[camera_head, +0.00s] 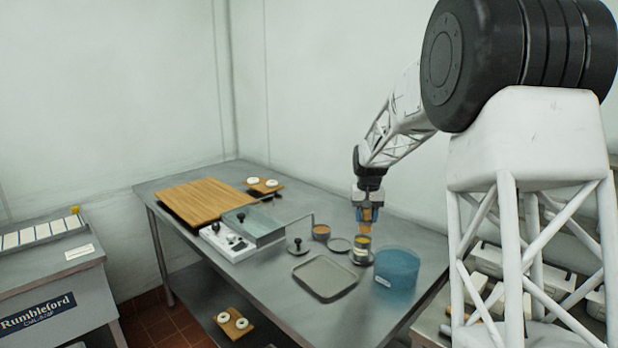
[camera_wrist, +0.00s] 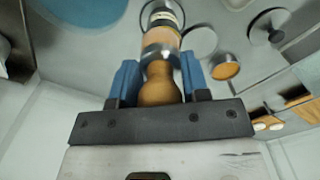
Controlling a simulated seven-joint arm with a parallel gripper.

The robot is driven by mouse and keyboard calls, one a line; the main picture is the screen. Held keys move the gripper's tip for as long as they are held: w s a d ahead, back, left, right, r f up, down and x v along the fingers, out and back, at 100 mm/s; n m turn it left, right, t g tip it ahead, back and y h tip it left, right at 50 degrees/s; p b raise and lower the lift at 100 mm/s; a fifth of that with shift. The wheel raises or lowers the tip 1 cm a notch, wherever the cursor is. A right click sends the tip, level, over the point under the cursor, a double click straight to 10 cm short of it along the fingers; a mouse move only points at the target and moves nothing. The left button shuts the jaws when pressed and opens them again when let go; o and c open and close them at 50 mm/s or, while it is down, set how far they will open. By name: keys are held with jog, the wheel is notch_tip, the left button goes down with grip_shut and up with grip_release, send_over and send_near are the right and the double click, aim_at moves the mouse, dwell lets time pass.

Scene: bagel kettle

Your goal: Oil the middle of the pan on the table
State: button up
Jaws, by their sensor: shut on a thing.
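The pan (camera_head: 324,278) is a shallow grey rectangular tray lying flat and empty on the metal table, left of and nearer than my gripper. My gripper (camera_head: 368,208) points down over the table, right of the pan. It is shut on the wooden handle of a brush (camera_wrist: 160,88), between blue fingers in the wrist view. The brush has a metal collar and points down toward a small pot (camera_head: 361,252) with yellowish contents. The brush tip is hidden, and I cannot tell how deep it sits in the pot.
A blue tub (camera_head: 397,267) stands close right of the pot. A flat grey disc (camera_head: 339,245), an orange-filled cup (camera_head: 321,232) and a knobbed dark lid (camera_head: 297,247) lie to its left. A glass-sided box (camera_head: 254,227), white control unit (camera_head: 226,240) and wooden board (camera_head: 206,198) are farther left.

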jog(key=shift+s+d, duration=0.15)
jog(key=shift+s, duration=0.1)
dwell(0.3)
jog(key=s+a+f, duration=0.1)
jog(key=a+f, duration=0.1)
jog(key=a, duration=0.6)
jog(key=s+a+f, duration=0.1)
jog(key=a+f, duration=0.1)
jog(key=a, duration=0.7)
jog(key=shift+s+a+f, duration=0.15)
jog(key=shift+s+f, duration=0.15)
jog(key=shift+s, duration=0.05)
jog(key=shift+f, duration=0.15)
